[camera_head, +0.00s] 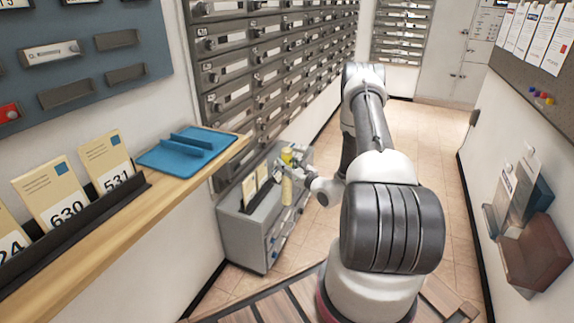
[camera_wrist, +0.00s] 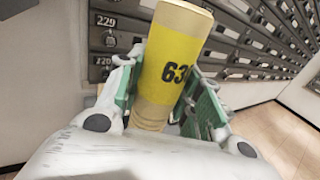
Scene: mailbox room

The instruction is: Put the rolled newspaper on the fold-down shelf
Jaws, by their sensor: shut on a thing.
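The rolled newspaper (camera_wrist: 180,62) is a pale roll with a wide yellow band and black digits starting with 63. My gripper (camera_wrist: 165,112) is shut on it, with the green-lined fingers on either side. A wooden shelf (camera_head: 190,185) runs along the left wall. I cannot tell for certain whether it is the fold-down shelf. My gripper is to the right of it and apart from it.
A blue tray (camera_head: 160,160) and numbered cards (camera_head: 65,190) in a black rack occupy the wooden shelf. A grey cabinet (camera_head: 240,228) stands below the mailboxes (camera_head: 270,60). A brown holder (camera_head: 535,252) is on the right wall. The tiled floor (camera_head: 432,135) is clear farther back.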

